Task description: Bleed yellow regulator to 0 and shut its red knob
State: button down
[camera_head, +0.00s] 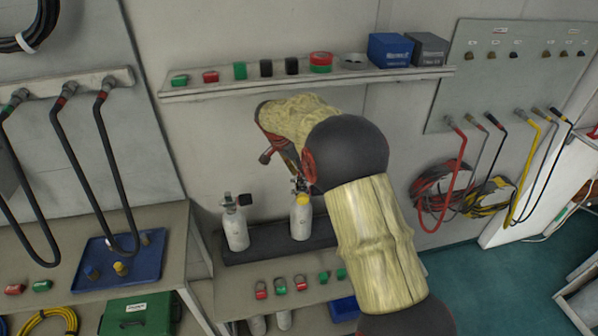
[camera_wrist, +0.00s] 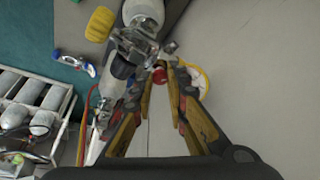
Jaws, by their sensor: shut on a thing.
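The regulator (camera_wrist: 128,58), a metal body with dark parts, sits on the valve of a pale cylinder (camera_wrist: 145,10) in the wrist view. A ribbed yellow knob (camera_wrist: 100,24) is at its upper left. A gauge with a yellow rim (camera_wrist: 205,80) is at its right, partly behind a finger. My gripper (camera_wrist: 160,72) is shut on the small red knob (camera_wrist: 159,78), which shows between the fingertips. In the head view the yellow-collared cylinder (camera_head: 301,221) stands upright on the bench; my arm hides most of its regulator. The gauge's needle is too small to read.
A second cylinder (camera_head: 235,232) with a black knob stands just to the left. A shelf (camera_head: 300,85) with small coloured items and boxes runs above. Several red and green shackle-like items (camera_head: 280,286) lie in front. Hoses hang from a panel (camera_head: 520,60) at right.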

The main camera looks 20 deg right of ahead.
jog(key=shift+w+m, duration=0.1)
jog(key=shift+m, duration=0.5)
jog(key=shift+m+g, duration=0.3)
jog(key=shift+g, duration=0.1)
jog(key=c, duration=1.8)
grip_release()
jog(key=shift+o, duration=0.3)
jog(key=shift+a+r, duration=0.1)
jog(key=shift+r, duration=0.1)
jog(key=s+a, duration=0.2)
jog(key=a, duration=1)
jog(key=shift+s+r, duration=0.2)
jog(key=shift+r, duration=0.1)
